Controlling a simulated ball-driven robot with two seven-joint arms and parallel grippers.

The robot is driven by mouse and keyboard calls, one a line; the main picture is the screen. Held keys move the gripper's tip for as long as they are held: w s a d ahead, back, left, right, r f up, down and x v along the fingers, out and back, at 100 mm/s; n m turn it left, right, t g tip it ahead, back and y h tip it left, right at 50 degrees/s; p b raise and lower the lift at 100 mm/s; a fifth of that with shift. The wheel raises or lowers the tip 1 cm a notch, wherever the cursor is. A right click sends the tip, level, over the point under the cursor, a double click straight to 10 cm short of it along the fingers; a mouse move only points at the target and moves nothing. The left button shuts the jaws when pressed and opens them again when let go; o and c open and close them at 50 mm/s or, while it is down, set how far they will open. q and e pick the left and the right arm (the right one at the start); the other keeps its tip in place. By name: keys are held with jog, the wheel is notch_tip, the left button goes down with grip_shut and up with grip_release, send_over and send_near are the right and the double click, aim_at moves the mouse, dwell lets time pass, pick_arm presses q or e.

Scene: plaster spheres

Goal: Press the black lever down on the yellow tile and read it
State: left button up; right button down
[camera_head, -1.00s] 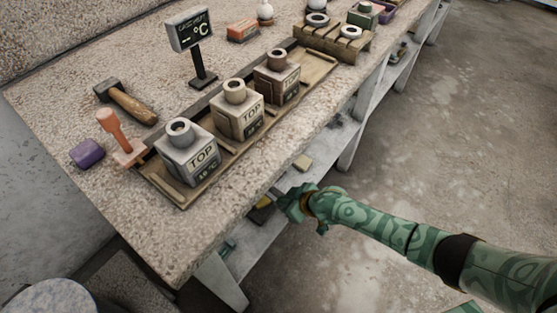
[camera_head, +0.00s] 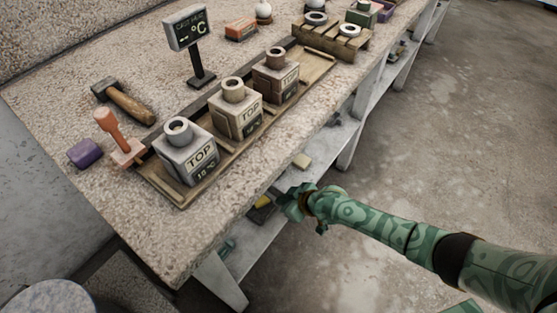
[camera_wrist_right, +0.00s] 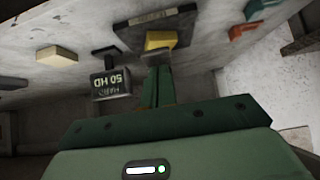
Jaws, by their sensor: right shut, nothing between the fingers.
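The yellow tile (camera_wrist_right: 160,40) lies on a dark plate in the right wrist view, just beyond the fingertips. A yellow patch also shows below the bench edge in the head view (camera_head: 262,203). My right gripper (camera_wrist_right: 158,72) is shut and empty, its fingers at the near side of the tile; I cannot tell whether they touch anything. In the head view it is at the lower shelf (camera_head: 280,193). A dark display (camera_wrist_right: 111,84) beside the fingers appears upside down and seems to read "HARD 50". I cannot clearly pick out the black lever. My left gripper is out of view.
A pale yellow block (camera_wrist_right: 57,55) and green and orange pieces (camera_wrist_right: 243,30) lie around the plate. The bench top (camera_head: 130,205) overhangs the shelf. On it are a wooden tray with three stone blocks, a hammer (camera_head: 125,100) and a °C display (camera_head: 186,28).

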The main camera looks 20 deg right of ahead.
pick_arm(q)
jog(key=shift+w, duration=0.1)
pick_arm(e)
jog(key=shift+r, duration=0.1)
jog(key=shift+r+p, duration=0.65)
jog(key=shift+r, duration=0.05)
notch_tip(320, 180, up, 4)
jog(key=p, duration=0.2)
jog(key=shift+f+p, duration=0.15)
jog(key=shift+p, duration=0.15)
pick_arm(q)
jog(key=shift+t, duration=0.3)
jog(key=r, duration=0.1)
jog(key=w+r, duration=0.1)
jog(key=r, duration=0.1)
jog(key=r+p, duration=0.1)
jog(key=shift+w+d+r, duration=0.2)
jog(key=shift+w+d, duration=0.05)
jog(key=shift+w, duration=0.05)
pick_arm(e)
jog(key=shift+r, duration=0.8)
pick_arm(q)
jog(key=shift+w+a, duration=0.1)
